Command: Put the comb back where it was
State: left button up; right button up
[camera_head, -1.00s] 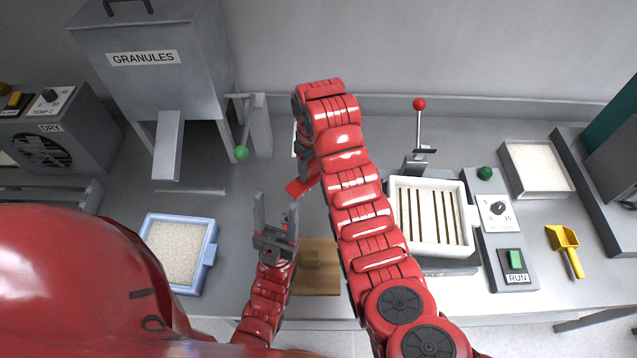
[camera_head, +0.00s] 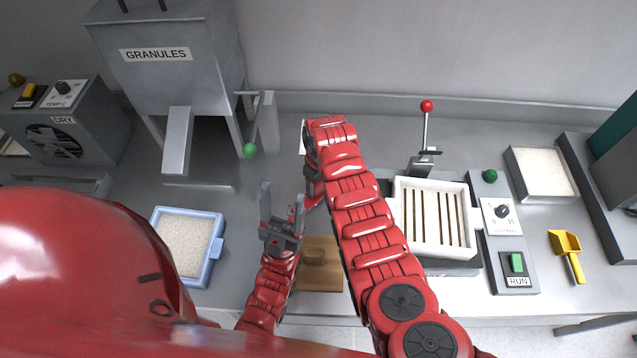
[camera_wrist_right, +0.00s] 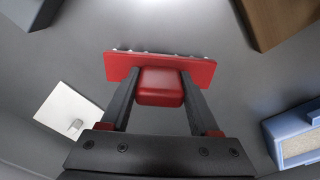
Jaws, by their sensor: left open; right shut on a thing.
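The red comb (camera_wrist_right: 160,68) shows in the right wrist view as a wide bar with a row of small light teeth along its far edge and a red handle block. My right gripper (camera_wrist_right: 160,88) is shut on that handle and holds the comb level in front of it. In the head view my right arm hides most of that gripper and comb; a small red part shows beside the arm. My left gripper (camera_head: 282,196) is open and empty, left of my right arm. A white plate with a small hook (camera_wrist_right: 68,112) lies left in the right wrist view.
A wooden block (camera_head: 320,282) lies at the bench front. A blue tray of granules (camera_head: 215,250) is left. A white slotted tray (camera_head: 398,215), a control box (camera_head: 515,275) and a yellow scoop (camera_head: 566,243) are right. The granules hopper (camera_head: 165,85) stands at the back left.

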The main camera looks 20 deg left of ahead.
jog(key=shift+f, duration=0.15)
jog(key=o, duration=1.4)
jog(key=shift+o, duration=0.2)
